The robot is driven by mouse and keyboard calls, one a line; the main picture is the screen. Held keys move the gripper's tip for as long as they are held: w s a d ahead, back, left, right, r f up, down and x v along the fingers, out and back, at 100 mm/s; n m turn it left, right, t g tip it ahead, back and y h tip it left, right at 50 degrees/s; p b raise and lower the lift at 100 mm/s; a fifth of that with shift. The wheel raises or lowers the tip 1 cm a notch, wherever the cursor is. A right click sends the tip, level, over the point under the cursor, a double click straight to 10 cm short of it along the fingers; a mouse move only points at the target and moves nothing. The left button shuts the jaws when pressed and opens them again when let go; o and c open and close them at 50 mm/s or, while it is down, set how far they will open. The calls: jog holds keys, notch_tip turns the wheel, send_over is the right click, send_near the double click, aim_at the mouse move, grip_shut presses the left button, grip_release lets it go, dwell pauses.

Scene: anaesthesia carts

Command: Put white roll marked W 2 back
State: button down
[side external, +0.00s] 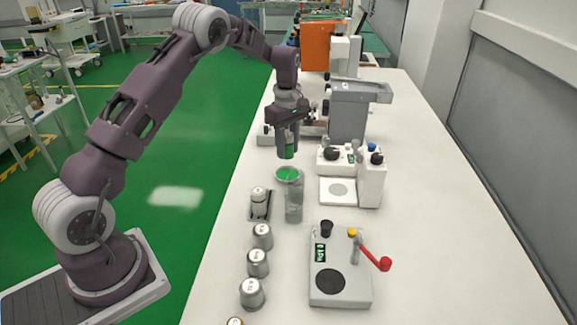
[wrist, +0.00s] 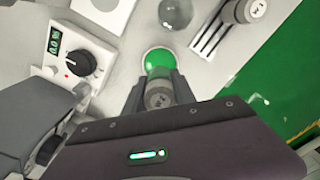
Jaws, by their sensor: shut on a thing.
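My gripper (side external: 288,148) is shut on a small roll and holds it upright above the bench, over or just behind a round dish with a green inside (side external: 288,174). In the wrist view the held roll (wrist: 158,98) shows a grey top between the fingers; its mark is too small to read for certain. In the side view its lower part looks green between the fingers. The green dish shows just beyond it in the wrist view (wrist: 158,60). Another white roll (side external: 259,196) stands on a slotted holder (side external: 261,213); it also shows in the wrist view (wrist: 250,9).
A clear glass (side external: 294,206) stands close in front of the dish. Several metal weights (side external: 258,262) line the bench's left edge. A device with a red lever (side external: 340,275) and a white dial unit (side external: 370,182) stand to the right. The bench's right side is clear.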

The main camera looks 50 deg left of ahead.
jog(key=s+d+r, duration=0.2)
jog(key=s+r, duration=0.1)
jog(key=s, duration=0.7)
jog(key=f, duration=0.9)
jog(key=shift+s+d+f, duration=0.15)
jog(key=shift+s+f, duration=0.05)
jog(key=shift+f, duration=0.2)
jog(key=shift+f, duration=0.1)
jog(key=c, duration=1)
grip_release()
jog(key=shift+c, duration=0.2)
